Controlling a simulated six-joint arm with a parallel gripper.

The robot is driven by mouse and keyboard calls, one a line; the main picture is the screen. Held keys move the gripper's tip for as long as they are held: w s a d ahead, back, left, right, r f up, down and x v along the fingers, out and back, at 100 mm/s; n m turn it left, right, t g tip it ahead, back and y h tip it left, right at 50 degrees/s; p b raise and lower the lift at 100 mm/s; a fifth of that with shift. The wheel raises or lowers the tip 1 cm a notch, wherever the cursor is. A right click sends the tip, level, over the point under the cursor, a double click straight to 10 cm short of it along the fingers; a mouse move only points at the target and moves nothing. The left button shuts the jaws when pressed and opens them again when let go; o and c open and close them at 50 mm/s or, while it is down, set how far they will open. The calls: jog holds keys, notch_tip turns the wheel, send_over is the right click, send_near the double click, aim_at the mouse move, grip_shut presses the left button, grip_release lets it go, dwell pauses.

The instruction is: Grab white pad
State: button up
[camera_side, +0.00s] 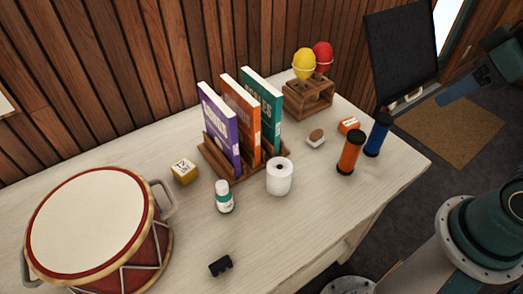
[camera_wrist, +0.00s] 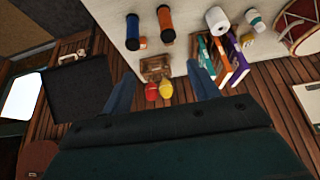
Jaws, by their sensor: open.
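A small white pad-like item (camera_side: 313,143) with a brown oval on top lies on the pale table, right of the white roll and in front of the wooden rack. It is the closest match to a white pad, but I cannot be sure. I cannot pick it out in the wrist view. My gripper (camera_wrist: 160,68) is open and empty, its two blue-grey fingers spread apart. In the side view, part of my gripper (camera_side: 460,86) shows at the upper right, beyond the table's right end and apart from the pad.
Around the pad are a white roll (camera_side: 279,177), an orange box (camera_side: 348,125), orange (camera_side: 350,153) and blue (camera_side: 378,134) cylinders, a wooden rack (camera_side: 308,98) with yellow and red maracas, and upright books (camera_side: 241,112). A drum (camera_side: 88,222) stands left. The front right tabletop is clear.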

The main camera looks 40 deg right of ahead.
jog(key=m+g+y, duration=0.3)
jog(key=m+g, duration=0.2)
jog(key=m, duration=0.7)
send_over(316, 131)
jog(key=s+d, duration=0.3)
jog(key=s, duration=0.2)
notch_tip(316, 131, down, 8)
jog(key=f, duration=0.1)
jog(key=w+d+f+m+g+y, duration=0.1)
jog(key=w+f+m, duration=0.3)
jog(key=f, duration=0.5)
jog(key=shift+w+d+m+y, duration=0.3)
jog(key=shift+w+d, duration=0.3)
jog(key=shift+w, duration=0.2)
jog(key=shift+f, duration=0.1)
jog(key=shift+x, duration=4.25)
jog(key=shift+s, duration=0.1)
